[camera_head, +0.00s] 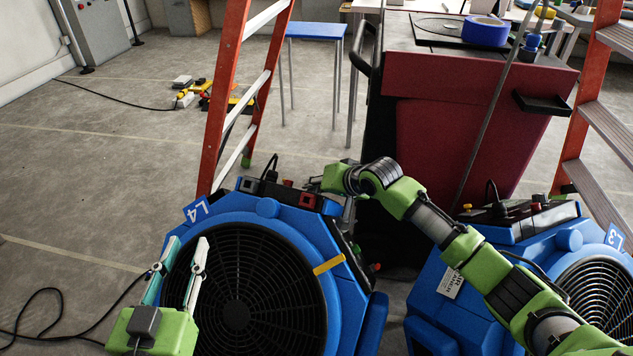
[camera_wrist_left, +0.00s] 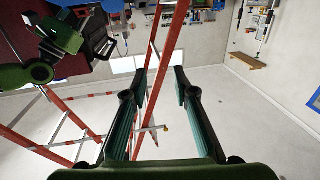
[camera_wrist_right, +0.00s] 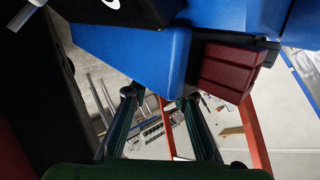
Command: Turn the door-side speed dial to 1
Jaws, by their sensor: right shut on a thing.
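A blue blower marked L4 (camera_head: 267,208) stands left of centre with a round black grille. A second blue blower marked L3 (camera_head: 569,241) stands at the right. Black and red controls sit on L4's top, among them a dark red block (camera_head: 307,200), also in the right wrist view (camera_wrist_right: 232,70). My right gripper (camera_head: 318,184) reaches L4's top beside that block and is shut on a part of the blower. The held part is hidden, and I cannot tell which control it is. My left gripper (camera_head: 182,252) is open and empty before L4's grille.
An orange ladder (camera_head: 223,95) stands behind L4; another ladder (camera_head: 590,110) stands at the right. A dark red cabinet (camera_head: 450,120) with blue tape (camera_head: 485,32) on top is behind the blowers. A black cable (camera_head: 50,300) lies at the left. Floor at the left is mostly free.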

